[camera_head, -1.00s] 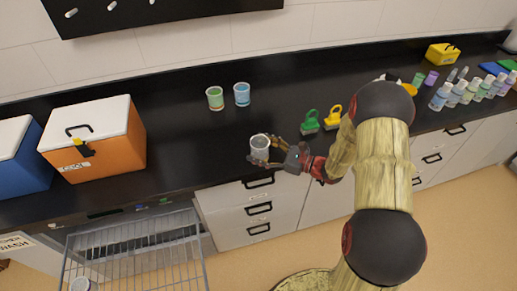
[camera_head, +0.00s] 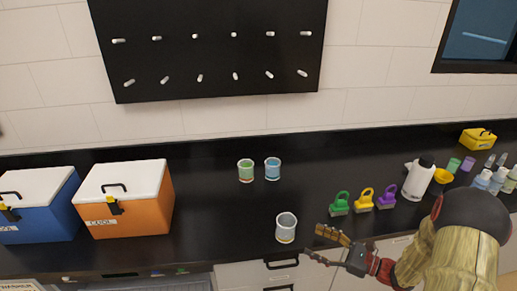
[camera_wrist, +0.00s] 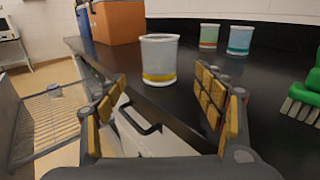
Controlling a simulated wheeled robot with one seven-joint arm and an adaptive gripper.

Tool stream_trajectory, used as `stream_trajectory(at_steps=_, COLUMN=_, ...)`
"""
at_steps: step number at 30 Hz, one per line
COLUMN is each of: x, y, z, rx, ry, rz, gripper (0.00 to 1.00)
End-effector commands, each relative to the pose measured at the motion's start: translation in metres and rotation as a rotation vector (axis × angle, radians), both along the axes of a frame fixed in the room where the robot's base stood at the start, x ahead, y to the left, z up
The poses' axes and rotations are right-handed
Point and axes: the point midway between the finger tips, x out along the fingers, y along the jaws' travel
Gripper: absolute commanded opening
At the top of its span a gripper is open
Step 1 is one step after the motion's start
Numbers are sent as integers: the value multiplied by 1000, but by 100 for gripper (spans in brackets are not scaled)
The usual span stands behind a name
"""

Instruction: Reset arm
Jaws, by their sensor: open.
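My gripper (camera_head: 338,249) is open and empty at the front edge of the black counter, to the right of a clear cup. In the wrist view my gripper (camera_wrist: 160,112) shows two spread fingers with tan pads. The clear cup (camera_head: 286,228) stands upright on the counter near its front edge, apart from the fingers. In the wrist view the cup (camera_wrist: 159,60) stands beyond the fingertips, with a yellow band near its base.
A green cup (camera_head: 246,171) and a blue cup (camera_head: 273,169) stand farther back. Orange (camera_head: 128,205) and blue (camera_head: 38,208) coolers stand left. Green (camera_head: 340,204), yellow (camera_head: 364,200) and purple (camera_head: 387,197) brushes and a white jug (camera_head: 418,180) stand right. A wire rack (camera_wrist: 45,125) is below the counter.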

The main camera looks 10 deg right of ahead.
Motion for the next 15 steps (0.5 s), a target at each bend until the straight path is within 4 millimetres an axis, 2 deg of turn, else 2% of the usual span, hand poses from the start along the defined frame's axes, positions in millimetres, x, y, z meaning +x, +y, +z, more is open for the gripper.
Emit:
stream_trajectory(at_steps=4, x=-5, y=19, z=15, rx=-63, ry=-19, rz=74, gripper=69)
stream_trajectory(at_steps=7, x=-18, y=50, z=37, rx=-176, ry=-51, rz=203, gripper=69)
stream_trajectory(at_steps=12, x=-63, y=107, z=72, rx=-461, ry=-140, rz=487, gripper=69)
stream_trajectory(at_steps=15, x=-95, y=128, z=87, rx=-641, ry=-209, rz=643, gripper=69)
